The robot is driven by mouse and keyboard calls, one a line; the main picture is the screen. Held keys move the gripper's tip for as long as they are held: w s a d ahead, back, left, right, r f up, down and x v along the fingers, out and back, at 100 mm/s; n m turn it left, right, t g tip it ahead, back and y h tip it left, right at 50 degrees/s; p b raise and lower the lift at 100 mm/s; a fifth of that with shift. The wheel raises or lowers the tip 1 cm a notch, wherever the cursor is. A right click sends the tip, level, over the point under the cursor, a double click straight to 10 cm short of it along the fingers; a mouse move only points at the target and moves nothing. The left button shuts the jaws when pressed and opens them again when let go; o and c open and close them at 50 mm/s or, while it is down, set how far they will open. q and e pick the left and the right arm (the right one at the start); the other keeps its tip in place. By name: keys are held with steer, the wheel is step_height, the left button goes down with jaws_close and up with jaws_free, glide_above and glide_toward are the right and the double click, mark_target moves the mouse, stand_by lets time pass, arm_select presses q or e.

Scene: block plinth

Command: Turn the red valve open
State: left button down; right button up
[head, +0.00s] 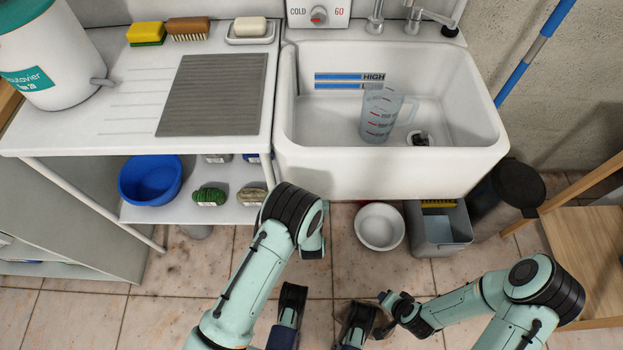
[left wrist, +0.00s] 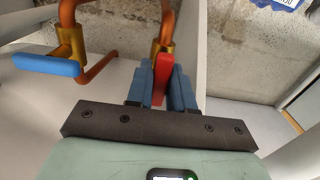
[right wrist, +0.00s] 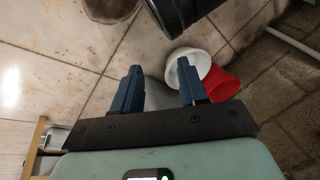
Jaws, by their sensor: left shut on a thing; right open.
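The red valve (left wrist: 162,70) shows in the left wrist view as a red lever handle on a brass fitting of a copper pipe. My left gripper (left wrist: 160,95) is shut on this handle, with one blue finger on each side of it. The handle stands roughly upright in the picture. In the head view my left arm reaches towards the space below the counter and sink, and the valve is hidden. My right gripper (right wrist: 158,84) is open and empty, above the tiled floor.
A second valve with a blue handle (left wrist: 47,65) sits left of the red one on copper pipe (left wrist: 100,68). A white bowl (head: 380,227) and a grey bin (head: 440,232) stand on the floor below the sink (head: 390,173). A measuring jug (head: 377,115) stands in the sink.

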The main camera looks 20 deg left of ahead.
arm_select(q)
steer(key=c, duration=1.1)
jaws_free()
steer(key=shift+s, duration=0.1)
steer(key=p+v, duration=0.2)
steer(key=v, duration=1.1)
steer(key=shift+s+d, duration=0.1)
steer(key=shift+s, duration=0.05)
arm_select(e)
steer(key=shift+g+y, duration=0.3)
steer(key=shift+g, duration=0.2)
steer(key=s+a+r, duration=0.2)
steer(key=s, duration=0.1)
steer(key=shift+s+r, duration=0.3)
steer(key=shift+r, duration=0.05)
